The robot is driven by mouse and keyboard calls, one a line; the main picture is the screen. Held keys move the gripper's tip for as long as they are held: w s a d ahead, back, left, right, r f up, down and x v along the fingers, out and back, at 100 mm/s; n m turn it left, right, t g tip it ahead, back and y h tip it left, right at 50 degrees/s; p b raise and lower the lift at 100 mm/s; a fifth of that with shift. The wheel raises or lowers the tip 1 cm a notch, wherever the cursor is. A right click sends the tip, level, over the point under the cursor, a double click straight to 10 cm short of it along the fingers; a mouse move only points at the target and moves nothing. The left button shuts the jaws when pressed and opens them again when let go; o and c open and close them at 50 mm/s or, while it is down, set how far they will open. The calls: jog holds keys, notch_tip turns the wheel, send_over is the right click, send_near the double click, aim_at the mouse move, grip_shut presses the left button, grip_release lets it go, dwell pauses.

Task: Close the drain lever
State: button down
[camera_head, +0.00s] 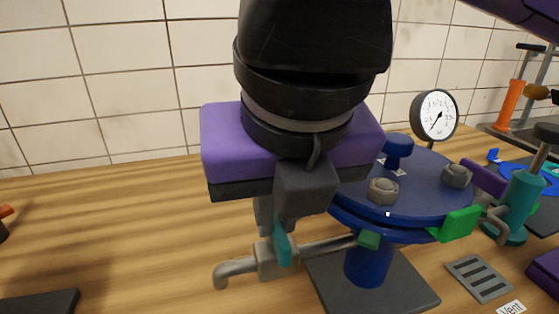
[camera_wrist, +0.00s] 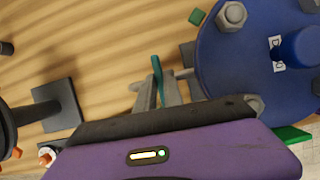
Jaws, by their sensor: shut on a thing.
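The teal drain lever (camera_head: 283,244) sits on a grey valve on the drain pipe (camera_head: 325,246), which runs left from the blue vessel and ends in a down-bent spout (camera_head: 232,271). In the head view the lever stands crosswise to the pipe, partly hidden by my gripper. My gripper (camera_head: 274,222) reaches down from above and is shut on the lever. In the wrist view the teal lever (camera_wrist: 157,80) shows between the two grey fingers of my gripper (camera_wrist: 158,92). The exact turn of the lever is hard to tell.
A blue flanged vessel (camera_head: 421,177) with large bolts and a blue knob (camera_head: 398,150) stands close to the right of my gripper. A round gauge (camera_head: 434,115) is behind it. A slotted vent plate (camera_head: 479,278) lies at right. The wooden table at left is mostly clear.

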jog(key=c, duration=1.5)
grip_release()
jog(key=shift+r, duration=0.1)
jog(key=p+v, duration=0.1)
jog(key=v, duration=0.6)
jog(key=shift+s+r, duration=0.2)
jog(key=shift+r, duration=0.05)
jog(key=shift+s, duration=0.1)
